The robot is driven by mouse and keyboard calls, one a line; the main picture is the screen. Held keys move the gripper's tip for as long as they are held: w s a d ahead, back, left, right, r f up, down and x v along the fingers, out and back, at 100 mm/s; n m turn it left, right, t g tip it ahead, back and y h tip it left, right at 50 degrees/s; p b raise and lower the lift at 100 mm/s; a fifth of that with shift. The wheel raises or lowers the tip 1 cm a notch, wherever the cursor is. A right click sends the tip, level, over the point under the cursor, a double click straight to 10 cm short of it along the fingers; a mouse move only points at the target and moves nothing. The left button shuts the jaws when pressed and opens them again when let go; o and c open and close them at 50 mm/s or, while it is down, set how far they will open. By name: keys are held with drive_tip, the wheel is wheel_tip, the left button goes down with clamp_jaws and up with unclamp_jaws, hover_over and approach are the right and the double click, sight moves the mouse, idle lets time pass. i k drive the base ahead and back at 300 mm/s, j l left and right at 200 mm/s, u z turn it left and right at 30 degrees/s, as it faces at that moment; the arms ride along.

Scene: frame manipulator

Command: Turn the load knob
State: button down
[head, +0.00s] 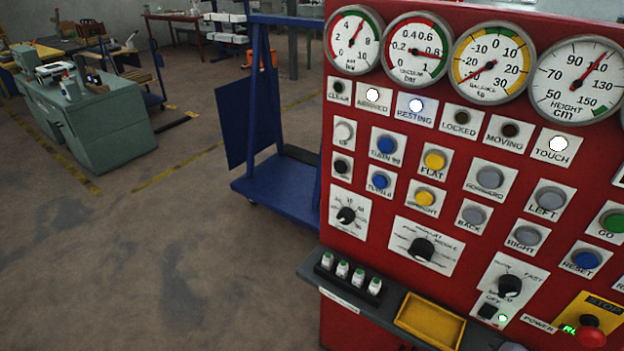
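A red control panel (370,120) fills the right side of the head view. It carries three black rotary knobs. The left knob (346,215) sits on a small white plate with number marks. The middle knob (422,249) sits on a wider white plate with several small words around it. The right knob (509,286) has a plate where "FAST" is readable. The lettering is too small to tell which one is the load knob. My gripper is not in view.
Several gauges (417,50), lamps and coloured buttons cover the panel. A red stop button (590,334) is at lower right.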

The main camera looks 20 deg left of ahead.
sight(346, 216)
drive_tip(key=u, duration=0.95)
